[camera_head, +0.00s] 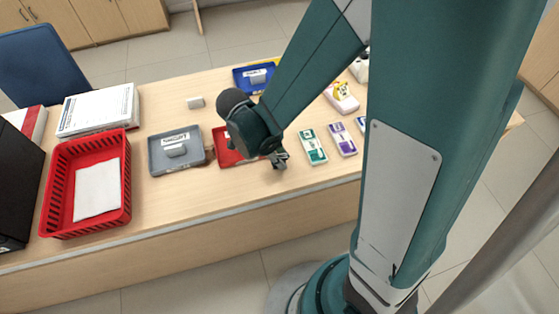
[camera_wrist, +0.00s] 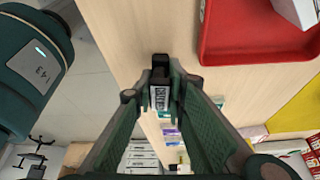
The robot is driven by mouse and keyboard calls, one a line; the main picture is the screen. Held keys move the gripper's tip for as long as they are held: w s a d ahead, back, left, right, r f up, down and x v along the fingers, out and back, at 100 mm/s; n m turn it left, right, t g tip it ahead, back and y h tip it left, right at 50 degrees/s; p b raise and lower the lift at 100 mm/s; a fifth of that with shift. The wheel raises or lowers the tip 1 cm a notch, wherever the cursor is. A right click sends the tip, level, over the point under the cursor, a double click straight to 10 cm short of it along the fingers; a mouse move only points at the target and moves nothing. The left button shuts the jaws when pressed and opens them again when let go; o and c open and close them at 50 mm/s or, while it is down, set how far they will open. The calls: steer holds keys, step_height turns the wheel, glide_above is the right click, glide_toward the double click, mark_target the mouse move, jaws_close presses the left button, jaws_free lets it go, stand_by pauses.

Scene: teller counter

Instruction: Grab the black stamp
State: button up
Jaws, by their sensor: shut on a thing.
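My gripper (camera_head: 279,160) is over the front part of the counter, just right of the red tray (camera_head: 226,157). In the wrist view my gripper (camera_wrist: 160,90) has its two green fingers closed on a small black stamp (camera_wrist: 160,62) with a white lettered label. The stamp sits between the fingertips, its dark end pointing away from the wrist. In the head view the stamp is too small and too covered by the gripper to make out.
A grey tray (camera_head: 154,164) and a red basket (camera_head: 57,222) stand to the left. A blue tray (camera_head: 239,84) is at the back. A green-banded bundle (camera_head: 313,146) and a purple-banded bundle (camera_head: 342,139) lie close on the right. The counter's front strip is clear.

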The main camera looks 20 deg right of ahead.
steer(key=shift+r+p, duration=1.2)
steer(key=shift+r, duration=3.05)
